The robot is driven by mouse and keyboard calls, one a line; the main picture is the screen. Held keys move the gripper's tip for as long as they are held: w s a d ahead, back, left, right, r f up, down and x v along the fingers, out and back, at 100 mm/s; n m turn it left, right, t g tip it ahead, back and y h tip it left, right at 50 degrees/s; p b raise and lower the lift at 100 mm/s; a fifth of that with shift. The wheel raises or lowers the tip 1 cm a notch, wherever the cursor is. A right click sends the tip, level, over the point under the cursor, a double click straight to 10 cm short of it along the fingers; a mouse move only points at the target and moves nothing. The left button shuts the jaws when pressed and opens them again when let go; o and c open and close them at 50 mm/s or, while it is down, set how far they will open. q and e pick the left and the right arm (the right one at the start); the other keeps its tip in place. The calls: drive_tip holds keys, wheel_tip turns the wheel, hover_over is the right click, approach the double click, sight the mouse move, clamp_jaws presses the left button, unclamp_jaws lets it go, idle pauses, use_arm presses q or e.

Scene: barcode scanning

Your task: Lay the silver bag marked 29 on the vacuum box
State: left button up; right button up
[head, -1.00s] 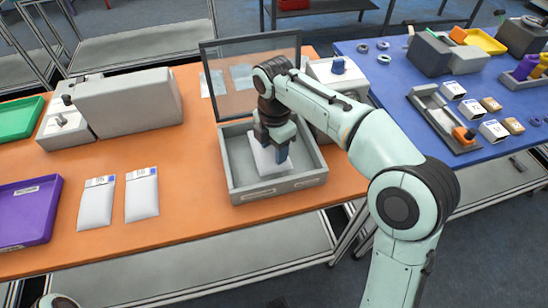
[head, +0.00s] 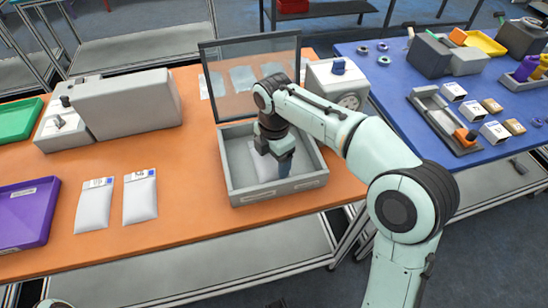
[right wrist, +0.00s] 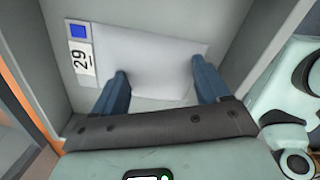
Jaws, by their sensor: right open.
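The silver bag marked 29 (right wrist: 150,50) lies flat on the floor of the open grey vacuum box (head: 280,193), its label and blue square at the left in the right wrist view. In the head view the bag (head: 262,165) is partly hidden by my right gripper (head: 284,172). That gripper is inside the box over the bag. In the right wrist view its two blue fingers (right wrist: 159,68) are spread apart with nothing pinched between them. My left gripper is not in view.
The box's clear lid (head: 250,85) stands up at the back. Two more silver bags (head: 93,206) (head: 140,200) lie on the orange table beside a purple tray (head: 26,212). A grey machine (head: 128,102) stands at the back left; a blue table (head: 400,75) is at right.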

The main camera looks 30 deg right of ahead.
sight(274, 162)
wheel_tip(274, 162, up, 12)
drive_tip(key=p, duration=0.3)
drive_tip(key=shift+r+p, duration=0.15)
drive_tip(key=shift+p, duration=0.2)
